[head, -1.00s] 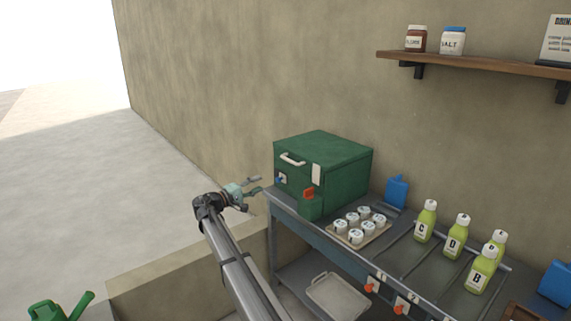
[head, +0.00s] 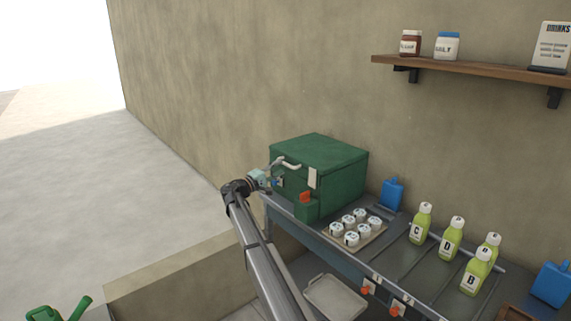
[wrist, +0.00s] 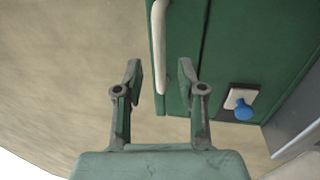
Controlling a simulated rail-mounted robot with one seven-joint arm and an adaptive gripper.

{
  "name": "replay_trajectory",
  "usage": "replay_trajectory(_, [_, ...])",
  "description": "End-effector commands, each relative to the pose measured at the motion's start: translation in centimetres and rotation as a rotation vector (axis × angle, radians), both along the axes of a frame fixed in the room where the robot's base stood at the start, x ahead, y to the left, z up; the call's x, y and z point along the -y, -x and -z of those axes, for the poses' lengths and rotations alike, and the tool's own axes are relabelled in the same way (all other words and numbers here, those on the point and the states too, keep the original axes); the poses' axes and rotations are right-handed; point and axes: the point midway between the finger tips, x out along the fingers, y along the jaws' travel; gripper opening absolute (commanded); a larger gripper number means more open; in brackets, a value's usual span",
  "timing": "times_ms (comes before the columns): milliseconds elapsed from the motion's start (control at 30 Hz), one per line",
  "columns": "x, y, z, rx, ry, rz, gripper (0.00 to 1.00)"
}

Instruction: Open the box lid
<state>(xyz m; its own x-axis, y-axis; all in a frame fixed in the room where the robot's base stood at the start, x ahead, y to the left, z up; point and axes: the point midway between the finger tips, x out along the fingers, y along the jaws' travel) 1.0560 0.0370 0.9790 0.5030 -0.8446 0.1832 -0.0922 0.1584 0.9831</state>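The green box (head: 341,187) stands on the left end of the metal counter, with its lid (head: 320,150) shut. A white handle (head: 291,165) is on the lid's front edge; it also shows in the wrist view (wrist: 158,45). My gripper (head: 275,168) is at the box's front left, close to the handle. In the wrist view my gripper (wrist: 161,85) is open, with the handle's lower end between or just beyond its fingertips. I cannot tell whether they touch. A white latch plate (head: 314,178) and a blue knob (wrist: 243,108) are on the box front.
A tray of white-lidded cups (head: 352,238), a blue container (head: 392,193) and several green bottles (head: 451,236) stand to the right. The wall is close behind; open space lies left.

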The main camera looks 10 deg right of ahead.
Motion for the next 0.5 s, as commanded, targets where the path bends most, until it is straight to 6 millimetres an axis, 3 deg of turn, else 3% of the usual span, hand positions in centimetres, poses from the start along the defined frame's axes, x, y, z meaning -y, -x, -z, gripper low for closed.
replay_trajectory(200, [2.7, -1.7, -0.7, 0.0, 0.0, 0.0, 0.39])
replay_trajectory(500, [3.8, -2.3, -0.8, 0.0, 0.0, -0.001, 0.39])
